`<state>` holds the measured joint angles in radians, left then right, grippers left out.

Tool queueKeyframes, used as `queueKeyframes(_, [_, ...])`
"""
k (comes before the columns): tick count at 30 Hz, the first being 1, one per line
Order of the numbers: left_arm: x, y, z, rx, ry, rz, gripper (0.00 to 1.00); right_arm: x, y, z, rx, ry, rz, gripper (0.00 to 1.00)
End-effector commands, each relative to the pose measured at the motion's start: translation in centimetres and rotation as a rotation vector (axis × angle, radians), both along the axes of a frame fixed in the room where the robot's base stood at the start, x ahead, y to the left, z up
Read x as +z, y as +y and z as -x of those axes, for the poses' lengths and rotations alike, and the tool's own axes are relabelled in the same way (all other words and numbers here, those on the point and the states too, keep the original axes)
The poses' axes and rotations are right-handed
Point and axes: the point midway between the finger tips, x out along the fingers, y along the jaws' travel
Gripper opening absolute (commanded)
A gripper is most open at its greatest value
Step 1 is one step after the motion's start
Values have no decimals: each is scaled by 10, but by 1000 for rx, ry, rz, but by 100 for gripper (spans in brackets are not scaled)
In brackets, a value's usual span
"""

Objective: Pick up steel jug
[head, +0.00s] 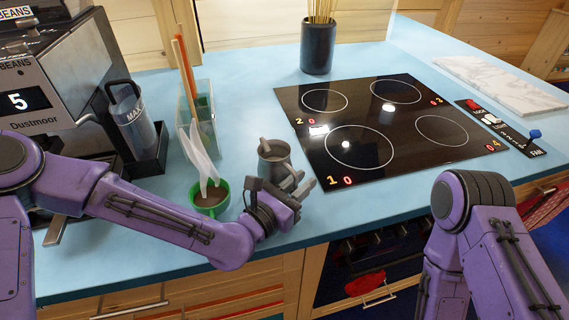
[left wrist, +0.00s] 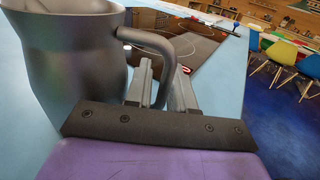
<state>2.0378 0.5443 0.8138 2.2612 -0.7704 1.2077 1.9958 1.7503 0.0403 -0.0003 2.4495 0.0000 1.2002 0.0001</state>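The steel jug (head: 273,164) is a grey metal jug near the front edge of the blue counter, left of the hob. It looks upright; whether its base touches the counter cannot be told. My left gripper (head: 300,186) is at the jug's right front side. In the left wrist view the jug's body (left wrist: 72,60) fills the left, and its curved handle passes between the two fingers of my left gripper (left wrist: 161,88), which sit close on both sides of it. My right arm shows at the right of the head view, but its gripper does not.
A green cup (head: 211,207) with brown contents stands left of the jug. Behind it is a clear container (head: 207,120) with sticks. A coffee machine (head: 62,80) stands at left. The black hob (head: 345,108) lies right, with a dark utensil pot (head: 318,48) behind it.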

Motion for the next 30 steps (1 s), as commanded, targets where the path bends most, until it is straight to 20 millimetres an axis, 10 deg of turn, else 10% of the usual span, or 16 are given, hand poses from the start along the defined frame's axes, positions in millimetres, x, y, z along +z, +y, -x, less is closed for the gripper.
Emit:
queueKeyframes(6, [-1, -1, -1, -1, 3, -1, 23, 0, 0, 0, 1, 1, 0, 43])
queueKeyframes(9, [-1, -3, -1, -3, 2, 0, 0, 0, 0, 0, 1, 1, 0, 43])
queueKeyframes(22, [5, -2, -1, -1, -2, -1, 0, 0, 0, 0, 1, 1, 0, 43])
queueKeyframes(30, [47, -2, 12, -4, -3, 3, 0, 1, 0, 0, 1, 1, 0, 43])
